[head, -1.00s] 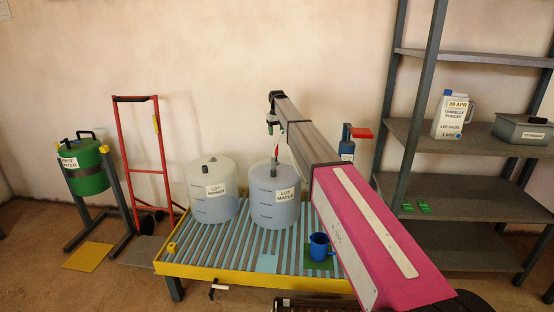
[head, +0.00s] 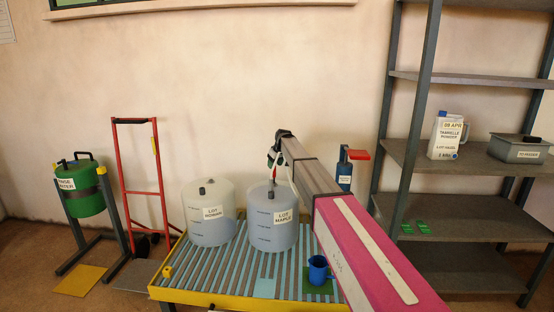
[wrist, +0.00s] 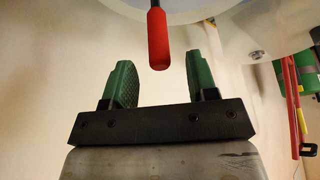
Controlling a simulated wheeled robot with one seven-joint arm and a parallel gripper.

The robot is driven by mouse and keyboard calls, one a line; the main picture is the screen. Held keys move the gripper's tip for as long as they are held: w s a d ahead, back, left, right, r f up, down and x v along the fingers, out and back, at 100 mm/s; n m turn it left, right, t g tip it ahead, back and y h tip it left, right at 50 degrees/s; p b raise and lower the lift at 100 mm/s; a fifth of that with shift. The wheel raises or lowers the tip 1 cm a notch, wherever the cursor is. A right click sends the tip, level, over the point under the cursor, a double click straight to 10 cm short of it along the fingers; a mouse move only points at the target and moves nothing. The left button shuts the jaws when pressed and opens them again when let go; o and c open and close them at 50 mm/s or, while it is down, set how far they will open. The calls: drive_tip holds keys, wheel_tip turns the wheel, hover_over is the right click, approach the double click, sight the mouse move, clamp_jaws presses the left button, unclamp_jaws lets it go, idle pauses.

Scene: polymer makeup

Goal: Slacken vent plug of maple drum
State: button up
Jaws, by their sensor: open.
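The maple drum (head: 273,226) is a translucent pale drum with a "LOT MAPLE" label, standing on the slatted platform in the head view. My gripper (head: 271,163) is just above its top there, partly hidden by my arm. In the wrist view my gripper (wrist: 162,80) is open, with green fingers apart and nothing between the pads. A red-tipped handle (wrist: 158,40) points toward the gap from a pale round surface (wrist: 215,8), seemingly the vent plug's handle on the drum top. It lies just beyond the fingertips, apart from both. The plug's body is not clearly visible.
A similar drum (head: 209,218) stands close on the left. A blue jug (head: 318,269) sits on a green mat at the platform's front. A red hand truck (head: 138,180) is further left, shelving (head: 460,170) right.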

sight(274, 175)
drive_tip(key=shift+x, duration=2.25)
clamp_jaws()
